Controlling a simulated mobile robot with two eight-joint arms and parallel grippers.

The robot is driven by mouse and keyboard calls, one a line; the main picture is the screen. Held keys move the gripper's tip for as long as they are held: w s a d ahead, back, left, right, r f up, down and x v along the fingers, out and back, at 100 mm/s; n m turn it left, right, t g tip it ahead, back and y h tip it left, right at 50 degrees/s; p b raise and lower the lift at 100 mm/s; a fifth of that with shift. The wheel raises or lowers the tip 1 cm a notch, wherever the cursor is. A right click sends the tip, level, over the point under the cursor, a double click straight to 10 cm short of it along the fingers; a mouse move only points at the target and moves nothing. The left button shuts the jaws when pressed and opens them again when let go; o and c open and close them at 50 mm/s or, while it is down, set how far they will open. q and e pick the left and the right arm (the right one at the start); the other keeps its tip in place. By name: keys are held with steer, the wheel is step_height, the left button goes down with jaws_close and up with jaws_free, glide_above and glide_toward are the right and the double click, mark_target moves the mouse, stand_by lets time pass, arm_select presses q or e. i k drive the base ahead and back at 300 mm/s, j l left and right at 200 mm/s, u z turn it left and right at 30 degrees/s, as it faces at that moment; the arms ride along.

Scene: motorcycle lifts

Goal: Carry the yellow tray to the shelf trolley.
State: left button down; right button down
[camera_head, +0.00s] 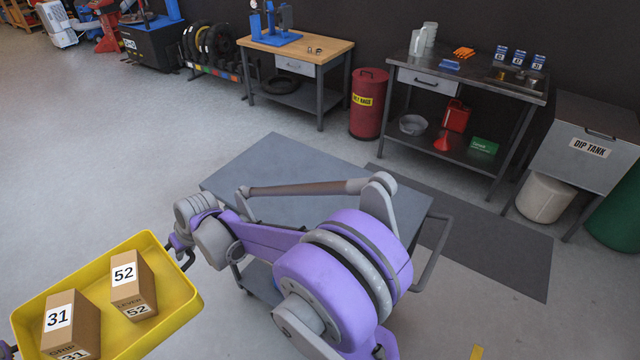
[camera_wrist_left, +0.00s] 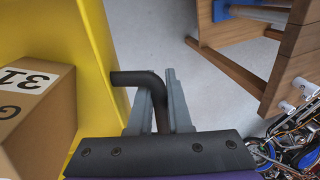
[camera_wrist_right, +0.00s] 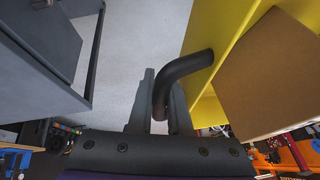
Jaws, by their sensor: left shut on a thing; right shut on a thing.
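The yellow tray (camera_head: 180,295) is at the lower left of the head view, carrying a box marked 31 (camera_head: 72,325) and a box marked 52 (camera_head: 133,285). My right gripper (camera_head: 182,248) is shut on the dark handle at the tray's right end; the right wrist view shows its fingers (camera_wrist_right: 160,95) around the bent bar. In the left wrist view my left gripper (camera_wrist_left: 160,100) is shut on the handle at the other end; it is mostly cut off in the head view. The grey shelf trolley (camera_head: 285,160) stands right of the tray, partly hidden by my right arm.
A dark floor mat (camera_head: 500,250) lies right of the trolley. Behind stand a wood-topped bench (camera_head: 300,45), a red bin (camera_head: 368,105), a steel bench (camera_head: 470,85) and the dip tank (camera_head: 590,150). Open grey floor (camera_head: 90,150) stretches left of the trolley.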

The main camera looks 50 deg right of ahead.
mark_target(310, 197)
steer(key=i+z, duration=0.2)
steer(key=z, duration=0.15)
steer(key=i+z, duration=0.35)
steer(key=i+l+z, duration=0.1)
steer(key=i+z, duration=0.5)
steer(key=z, duration=1.05)
